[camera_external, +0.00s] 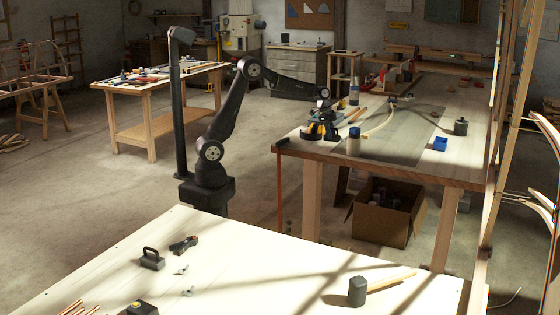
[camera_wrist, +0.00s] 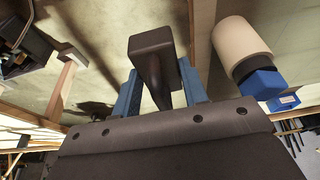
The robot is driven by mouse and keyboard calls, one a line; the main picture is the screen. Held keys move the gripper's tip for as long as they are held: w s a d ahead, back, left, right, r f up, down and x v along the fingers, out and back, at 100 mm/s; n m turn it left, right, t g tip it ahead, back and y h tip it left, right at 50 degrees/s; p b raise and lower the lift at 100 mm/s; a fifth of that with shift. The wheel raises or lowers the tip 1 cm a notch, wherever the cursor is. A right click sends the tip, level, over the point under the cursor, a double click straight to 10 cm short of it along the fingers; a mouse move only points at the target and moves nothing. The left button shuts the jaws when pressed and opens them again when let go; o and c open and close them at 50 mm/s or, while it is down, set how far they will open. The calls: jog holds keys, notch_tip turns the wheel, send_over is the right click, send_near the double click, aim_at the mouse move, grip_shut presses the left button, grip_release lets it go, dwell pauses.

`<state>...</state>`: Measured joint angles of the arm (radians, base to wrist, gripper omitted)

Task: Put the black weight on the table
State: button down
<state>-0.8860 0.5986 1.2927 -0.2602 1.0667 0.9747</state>
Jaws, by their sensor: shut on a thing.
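My gripper (camera_external: 322,118) is over the left end of the far workbench (camera_external: 440,173). In the wrist view, its blue fingers (camera_wrist: 158,92) are shut on a black weight (camera_wrist: 152,42), a dark block with a narrower part between the fingers. In the external view, the held weight is hard to separate from the dark and yellow things around my gripper, and I cannot tell whether it touches the bench top. Another black weight with a handle (camera_external: 152,259) stands on the near pale table (camera_external: 240,270).
A pale cylinder (camera_external: 354,142) stands just right of my gripper; it also shows in the wrist view (camera_wrist: 240,42). A blue box (camera_external: 440,144) and a dark canister (camera_external: 460,127) stand further right. A cardboard box (camera_external: 384,222) is on the floor. A mallet (camera_external: 358,291) lies on the near table.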

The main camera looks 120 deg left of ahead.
jog(key=s+a+f, duration=0.1)
jog(key=a+f, duration=0.1)
jog(key=a, duration=0.1)
jog(key=s+a+f, duration=0.2)
jog(key=a, duration=0.2)
jog(key=s+a+f, duration=0.1)
jog(key=a+f, duration=0.1)
jog(key=a, duration=0.1)
jog(key=shift+s+a+f, duration=0.15)
jog(key=shift+a+f, duration=0.05)
jog(key=shift+f, duration=2.15)
jog(key=shift+f, duration=0.15)
jog(key=c, duration=0.9)
grip_release()
jog(key=shift+o, duration=0.2)
jog(key=v, duration=1.2)
